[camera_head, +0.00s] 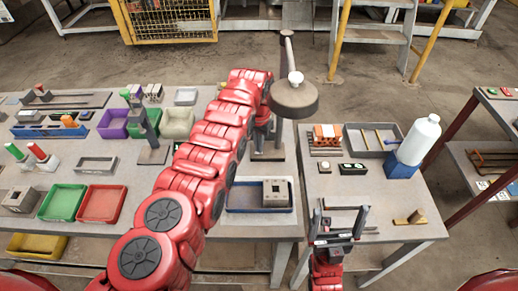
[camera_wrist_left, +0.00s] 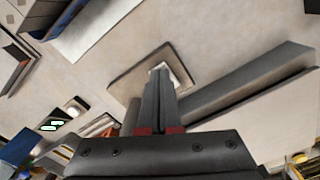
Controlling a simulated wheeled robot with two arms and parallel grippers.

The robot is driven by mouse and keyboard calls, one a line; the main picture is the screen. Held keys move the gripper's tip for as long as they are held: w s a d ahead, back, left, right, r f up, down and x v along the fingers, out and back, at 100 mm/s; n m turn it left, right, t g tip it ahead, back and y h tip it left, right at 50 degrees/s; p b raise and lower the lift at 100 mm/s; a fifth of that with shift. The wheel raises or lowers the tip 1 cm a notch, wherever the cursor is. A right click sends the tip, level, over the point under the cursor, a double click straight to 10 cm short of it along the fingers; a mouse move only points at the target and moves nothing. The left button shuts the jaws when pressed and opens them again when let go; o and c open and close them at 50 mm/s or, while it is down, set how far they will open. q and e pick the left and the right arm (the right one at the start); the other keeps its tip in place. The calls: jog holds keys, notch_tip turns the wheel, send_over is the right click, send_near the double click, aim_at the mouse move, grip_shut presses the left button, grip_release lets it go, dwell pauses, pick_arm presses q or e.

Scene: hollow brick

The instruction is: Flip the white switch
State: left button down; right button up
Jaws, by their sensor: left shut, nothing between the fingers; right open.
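In the left wrist view a small white piece (camera_wrist_left: 158,66), which looks like the white switch, sits on a brownish square plate (camera_wrist_left: 128,78). My left gripper (camera_wrist_left: 160,82) is shut and empty, with its fingertips over the white piece and hiding much of it. I cannot tell whether they touch. My right gripper (camera_head: 338,222) is open and empty at the front of the right table.
A blue tray with a grey block (camera_head: 277,192) is in front of my left gripper. A round dark lamp-like head (camera_head: 293,100) is above and right. A black box with pale ovals (camera_head: 352,169) and a white bottle (camera_head: 419,138) stand on the right table (camera_head: 385,193).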

pick_arm(q)
jog(key=shift+s+f, duration=0.1)
jog(key=shift+f, duration=0.1)
jog(key=shift+r, duration=0.1)
jog(key=shift+r+p, duration=0.75)
notch_tip(320, 180, up, 2)
jog(key=shift+r+p, duration=0.2)
jog(key=shift+p, duration=0.8)
jog(key=shift+r+p, duration=1.1)
jog(key=shift+r, duration=0.4)
jog(key=shift+f, duration=0.1)
